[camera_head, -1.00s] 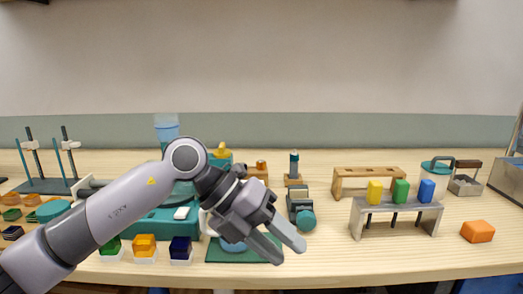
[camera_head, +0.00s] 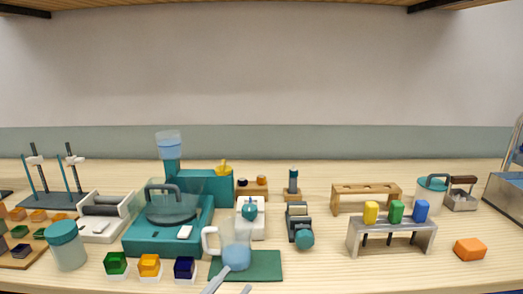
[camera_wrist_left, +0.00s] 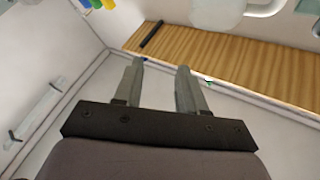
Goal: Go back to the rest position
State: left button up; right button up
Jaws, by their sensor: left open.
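My left gripper (camera_head: 230,286) shows only as two grey fingertips at the bottom edge of the head view, in front of the glass jug and the green mat. In the left wrist view my left gripper (camera_wrist_left: 160,68) is open, with two parallel grey fingers apart and nothing between them. Beyond the fingers are a pale wall and floor-like surface and a strip of wood. My right gripper is in neither view.
A glass jug (camera_head: 237,250) with blue contents stands on a green mat (camera_head: 268,266) near the front edge. Green, amber and dark blue blocks (camera_head: 184,267) sit to its left. A metal rack (camera_head: 429,236) and an orange block (camera_head: 470,249) are at the right.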

pick_arm(q)
jog(key=s+a+f+n+g+y+p, duration=0.1)
jog(key=s+a+f+n+g+y, duration=0.1)
jog(key=s+f, duration=0.4)
jog(key=s+a+f+n+g+y+p, duration=0.1)
jog(key=s+a+f+n+g+y, duration=0.1)
jog(key=s+a+f+n+y, duration=0.3)
jog(key=s+a+f+n+g+y, duration=0.3)
jog(key=s+a+f, duration=0.3)
jog(key=f, duration=0.5)
jog(key=shift+s+a+f+n+y+p, duration=0.3)
jog(key=shift+a+y+p, duration=0.1)
jog(key=shift+a+y, duration=0.35)
